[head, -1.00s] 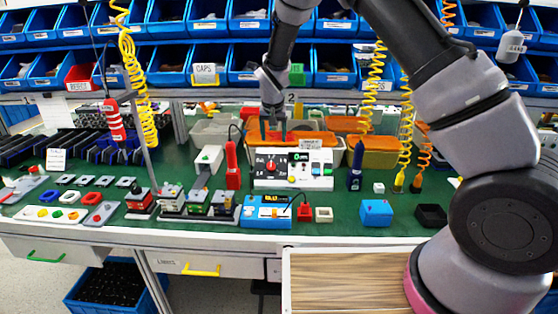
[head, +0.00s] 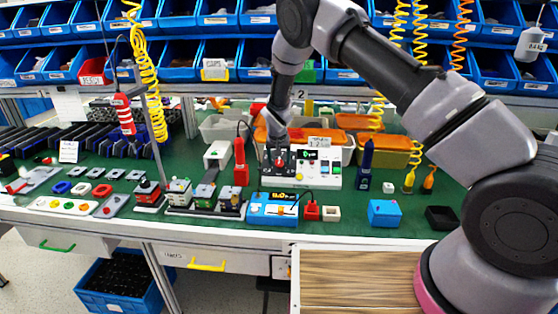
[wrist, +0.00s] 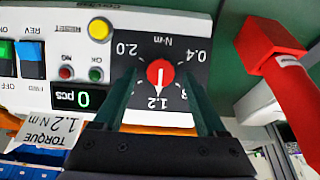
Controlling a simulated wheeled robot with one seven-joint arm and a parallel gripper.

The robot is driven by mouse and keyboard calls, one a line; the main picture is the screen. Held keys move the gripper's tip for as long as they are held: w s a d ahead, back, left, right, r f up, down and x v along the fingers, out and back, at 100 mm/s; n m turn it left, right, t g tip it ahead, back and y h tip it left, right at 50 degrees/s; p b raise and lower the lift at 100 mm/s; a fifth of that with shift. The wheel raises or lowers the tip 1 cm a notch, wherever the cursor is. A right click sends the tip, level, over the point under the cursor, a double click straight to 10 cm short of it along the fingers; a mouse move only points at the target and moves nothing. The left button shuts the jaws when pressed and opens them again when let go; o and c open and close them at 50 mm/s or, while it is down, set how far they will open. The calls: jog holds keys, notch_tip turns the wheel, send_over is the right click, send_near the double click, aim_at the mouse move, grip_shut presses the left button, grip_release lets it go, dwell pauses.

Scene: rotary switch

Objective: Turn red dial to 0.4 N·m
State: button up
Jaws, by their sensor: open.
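The red dial (wrist: 160,73) sits on a black scale plate (wrist: 172,48) marked in N·m, seen upside down in the wrist view. Its white pointer line points at 1.2. The 0.4 mark is at upper right, 2.0 at upper left, and an 8 shows partly beside the right finger. My gripper (wrist: 159,76) is open, with one finger on each side of the dial and gaps between them. In the head view my gripper (head: 279,158) is in front of the white control box (head: 334,180), at its dial end.
Beside the dial are a yellow RESET button (wrist: 99,29), small lamps, a "0 pcs" display (wrist: 72,98) and a blue rocker switch (wrist: 32,59). A card (wrist: 50,127) reads TORQUE 1.2 N·m. A red upright tool (head: 241,165) stands close to the box's left.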

grip_shut()
jog(key=shift+a+f, duration=0.1)
dwell(0.3)
